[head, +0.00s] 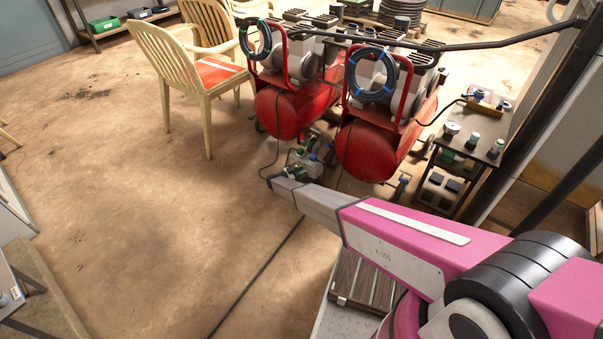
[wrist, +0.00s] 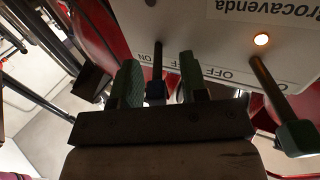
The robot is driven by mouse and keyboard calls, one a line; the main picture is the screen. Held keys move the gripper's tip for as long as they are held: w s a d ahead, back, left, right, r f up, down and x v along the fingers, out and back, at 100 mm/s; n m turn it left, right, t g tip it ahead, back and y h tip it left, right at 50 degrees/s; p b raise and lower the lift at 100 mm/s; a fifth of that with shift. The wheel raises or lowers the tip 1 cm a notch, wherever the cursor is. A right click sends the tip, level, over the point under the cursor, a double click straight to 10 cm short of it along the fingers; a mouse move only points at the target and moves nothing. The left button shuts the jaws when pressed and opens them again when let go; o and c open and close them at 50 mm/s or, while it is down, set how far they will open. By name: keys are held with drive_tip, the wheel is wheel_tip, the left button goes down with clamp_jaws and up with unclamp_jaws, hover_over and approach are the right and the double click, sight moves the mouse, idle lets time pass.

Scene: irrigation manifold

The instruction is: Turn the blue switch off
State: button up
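A lever with a dark, bluish head (wrist: 156,93), apparently the blue switch, stands between the two green-padded fingers of my gripper (wrist: 159,72). The fingers are apart, with a gap visible on the right of the lever; contact on the left is unclear. A second lever with a green head (wrist: 297,138) is to the right. In the head view, the small switch unit (head: 303,164) is just beyond my arm's end.
An orange lamp (wrist: 261,39) glows on the panel. Two red compressors (head: 285,112) (head: 372,148) with coiled hoses stand close behind the unit. A cart with small items (head: 470,140) is to the right, a cream chair (head: 180,70) behind left.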

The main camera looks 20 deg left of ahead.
drive_tip(key=v, duration=1)
drive_tip(key=shift+s+a, duration=0.3)
